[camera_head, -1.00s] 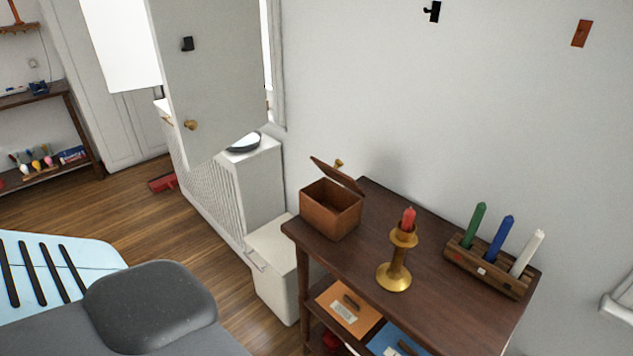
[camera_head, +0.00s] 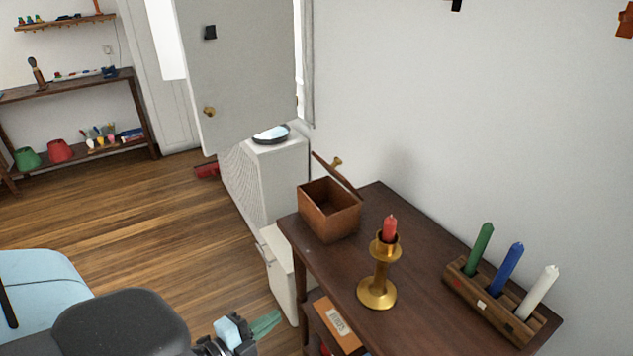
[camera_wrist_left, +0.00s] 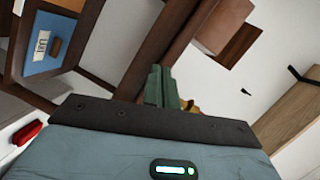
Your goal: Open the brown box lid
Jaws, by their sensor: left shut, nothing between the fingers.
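The brown box (camera_head: 330,212) stands on the dark wooden table near its left end. Its lid (camera_head: 337,172) is raised and tilted back toward the wall, with a brass knob on it, and the inside of the box shows. My left gripper (camera_head: 266,323) is at the bottom of the head view, left of the table and below its top, apart from the box. Its green fingers are closed together with nothing between them. In the left wrist view the shut fingers (camera_wrist_left: 162,88) point toward the dark wood of the table. My right gripper is not in view.
On the table (camera_head: 425,290) stand a brass candlestick (camera_head: 378,280) with a red candle and a wooden holder (camera_head: 487,296) with green, blue and white candles. A white bin (camera_head: 281,270) stands left of the table. Open wooden floor (camera_head: 150,225) lies farther left.

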